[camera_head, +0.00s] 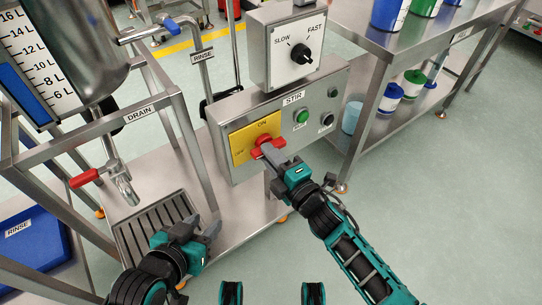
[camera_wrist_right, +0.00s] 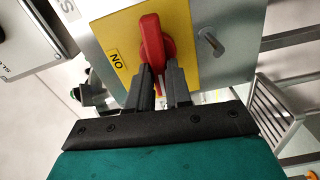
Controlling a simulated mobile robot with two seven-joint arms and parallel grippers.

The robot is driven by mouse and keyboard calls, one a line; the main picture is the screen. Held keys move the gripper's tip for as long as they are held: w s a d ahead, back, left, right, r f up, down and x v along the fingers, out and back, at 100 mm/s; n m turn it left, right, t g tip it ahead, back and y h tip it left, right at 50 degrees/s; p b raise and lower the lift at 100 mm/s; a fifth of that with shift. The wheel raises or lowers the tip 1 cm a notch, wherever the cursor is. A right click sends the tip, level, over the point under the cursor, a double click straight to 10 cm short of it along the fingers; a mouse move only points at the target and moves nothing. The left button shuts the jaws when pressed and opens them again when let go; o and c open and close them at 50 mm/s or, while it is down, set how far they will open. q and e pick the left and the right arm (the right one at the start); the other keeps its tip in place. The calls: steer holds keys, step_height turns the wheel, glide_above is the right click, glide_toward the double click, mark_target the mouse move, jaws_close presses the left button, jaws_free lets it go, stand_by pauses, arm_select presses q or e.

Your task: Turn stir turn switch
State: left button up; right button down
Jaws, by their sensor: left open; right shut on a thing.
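The STIR panel is a grey box (camera_head: 228,125) with a yellow plate (camera_head: 239,141) marked ON at its top edge. A red turn switch (camera_head: 266,142) sits on this plate. My right gripper (camera_head: 270,153) is at the switch, its fingers closed about the red handle. In the right wrist view the red switch (camera_wrist_right: 151,38) stands between and beyond the dark fingertips (camera_wrist_right: 163,75), which hide its lower end. My left gripper (camera_head: 207,232) is open and empty, low in front of the drain grate, apart from the panel.
A SLOW–FAST dial (camera_head: 300,53) sits above the panel. A green button (camera_head: 302,116) and a dark button (camera_head: 326,119) lie right of the switch. A red-handled drain valve (camera_head: 86,178) and a slotted grate (camera_head: 150,225) are left.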

arm_select(q)
steer(key=shift+d+f, duration=0.1)
steer(key=shift+f, duration=0.05)
arm_select(e)
steer(key=shift+f+n, duration=0.1)
steer(key=shift+n, duration=0.2)
arm_select(q)
steer(key=shift+w+d, duration=0.1)
arm_select(e)
steer(key=shift+n, duration=0.3)
steer(key=c, duration=1)
jaws_free()
steer(key=shift+c, duration=0.2)
arm_select(q)
steer(key=shift+r, duration=0.2)
steer(key=shift+a+r+p, duration=0.45)
steer(key=shift+p, duration=0.6)
arm_select(e)
steer(key=v, duration=1.3)
